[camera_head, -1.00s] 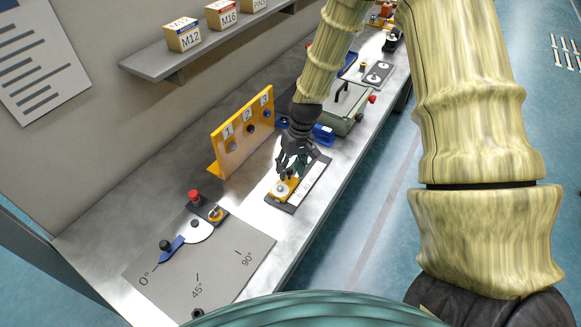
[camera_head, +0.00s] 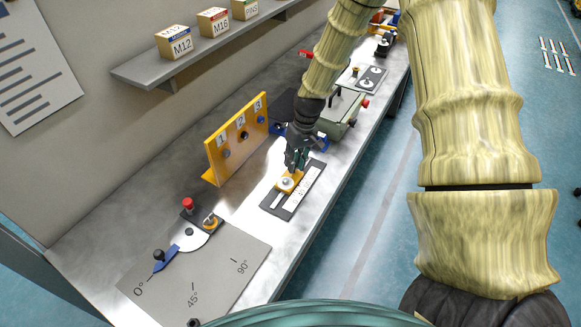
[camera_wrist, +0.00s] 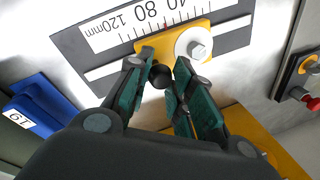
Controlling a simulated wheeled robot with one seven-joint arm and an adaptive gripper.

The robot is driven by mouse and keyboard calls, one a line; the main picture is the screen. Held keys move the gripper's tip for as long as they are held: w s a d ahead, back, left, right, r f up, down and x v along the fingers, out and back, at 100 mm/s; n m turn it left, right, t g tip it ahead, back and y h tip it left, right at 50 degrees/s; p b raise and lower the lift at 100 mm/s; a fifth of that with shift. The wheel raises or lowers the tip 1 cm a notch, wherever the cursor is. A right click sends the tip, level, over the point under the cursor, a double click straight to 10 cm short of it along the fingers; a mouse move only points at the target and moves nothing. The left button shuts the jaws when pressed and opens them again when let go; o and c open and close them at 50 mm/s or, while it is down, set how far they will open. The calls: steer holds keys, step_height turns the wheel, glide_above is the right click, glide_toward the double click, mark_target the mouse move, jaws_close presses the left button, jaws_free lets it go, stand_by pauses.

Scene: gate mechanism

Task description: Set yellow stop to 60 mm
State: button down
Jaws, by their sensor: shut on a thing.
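The yellow stop (camera_head: 286,186) with a round silver bolt sits on a dark plate (camera_head: 271,208) with a slot and a white millimetre scale. In the wrist view the stop (camera_wrist: 215,30) lies across the slot beside the scale (camera_wrist: 100,32), which reads 40, 80 and 120 mm. A small red mark shows at the scale's edge between 40 and 80. My gripper (camera_head: 294,167) is over the stop's far side. In the wrist view my gripper (camera_wrist: 165,82) is closed around the stop's black knob (camera_wrist: 160,76). Part of the stop is hidden by my fingers.
A yellow upright panel (camera_head: 226,150) numbered 1 to 3 stands left of the plate. A grey angle dial (camera_head: 215,270) with a blue lever (camera_head: 172,254) lies nearer. A green box (camera_head: 340,125) stands beyond. A shelf (camera_head: 185,62) with small boxes hangs on the wall.

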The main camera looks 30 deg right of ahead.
steer(key=c, duration=1.2)
jaws_free()
step_height(320, 180, up, 12)
steer(key=d, duration=0.2)
steer(key=shift+d+f, duration=0.15)
steer(key=shift+s, duration=0.15)
